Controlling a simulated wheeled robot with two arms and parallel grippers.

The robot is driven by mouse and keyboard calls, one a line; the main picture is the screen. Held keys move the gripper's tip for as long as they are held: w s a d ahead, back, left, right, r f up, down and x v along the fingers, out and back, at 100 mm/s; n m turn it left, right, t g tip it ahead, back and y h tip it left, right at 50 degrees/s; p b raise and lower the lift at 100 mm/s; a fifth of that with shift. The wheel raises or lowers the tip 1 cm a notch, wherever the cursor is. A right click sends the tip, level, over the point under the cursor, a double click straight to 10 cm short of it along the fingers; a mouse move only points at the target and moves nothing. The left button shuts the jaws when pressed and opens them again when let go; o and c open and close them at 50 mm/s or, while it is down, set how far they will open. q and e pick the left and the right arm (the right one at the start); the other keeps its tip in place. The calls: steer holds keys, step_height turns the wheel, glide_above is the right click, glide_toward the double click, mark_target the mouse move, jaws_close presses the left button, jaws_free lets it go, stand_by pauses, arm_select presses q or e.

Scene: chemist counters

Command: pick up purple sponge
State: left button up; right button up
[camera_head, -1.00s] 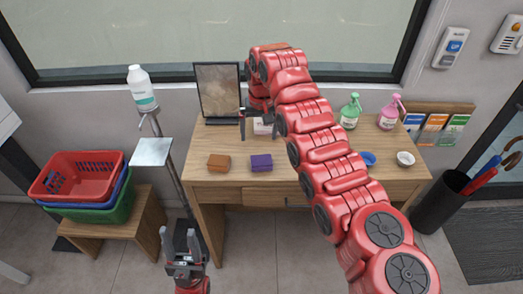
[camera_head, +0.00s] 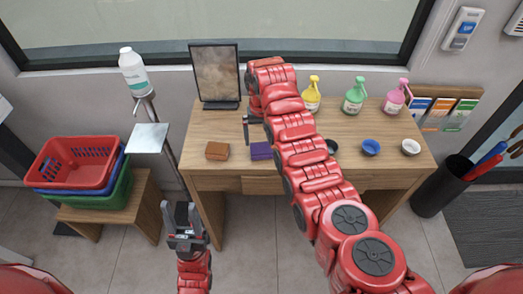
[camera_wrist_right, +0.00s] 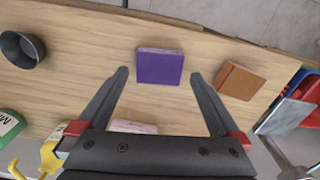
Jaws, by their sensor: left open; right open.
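The purple sponge (camera_head: 261,150) lies on the wooden table near its front edge, and it also shows in the right wrist view (camera_wrist_right: 160,66). My right gripper (camera_wrist_right: 159,74) is open and empty, and its fingertips point toward the sponge from above. In the wrist view the sponge appears between the two fingertips, beyond them and not held. In the head view my right gripper (camera_head: 247,128) is over the table just behind the sponge, partly hidden by my arm. My left gripper (camera_head: 183,217) is open and empty, low in front of the table.
An orange-brown sponge (camera_head: 217,151) lies left of the purple one. A pinkish item (camera_wrist_right: 133,127) is partly hidden by my gripper. A dark frame (camera_head: 217,75) stands behind. Spray bottles (camera_head: 355,97) and bowls (camera_head: 371,147) are at right. Stacked baskets (camera_head: 75,163) stand left.

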mark_target(262, 151)
steer(key=shift+f, duration=0.2)
steer(key=f+p, duration=0.2)
steer(key=p, duration=0.1)
steer(key=shift+s+f, duration=0.25)
steer(key=shift+s, duration=0.05)
steer(key=shift+w+f, duration=0.1)
steer(key=shift+f, duration=1.45)
steer(key=c, duration=0.9)
